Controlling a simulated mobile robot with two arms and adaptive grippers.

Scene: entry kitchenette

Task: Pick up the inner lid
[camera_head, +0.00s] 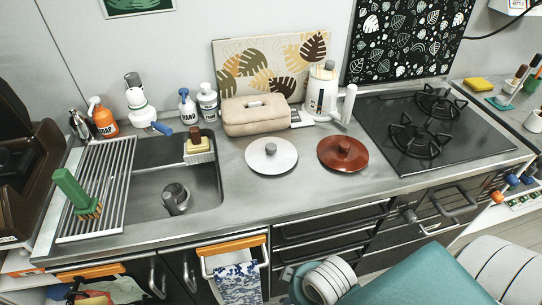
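Two round lids lie flat on the steel counter between the sink and the stove. The left one is a pale grey-white lid (271,156) with a small grey knob in its middle. Neither gripper is in view. Only teal and white parts of my arm show at the bottom right, in front of the counter.
A beige box (256,118) and a white kettle-like container (321,92) stand behind the lids. The sink (150,190) is to the left, with a rack and green brush. The black stove (440,140) is to the right. The counter's front strip is clear.

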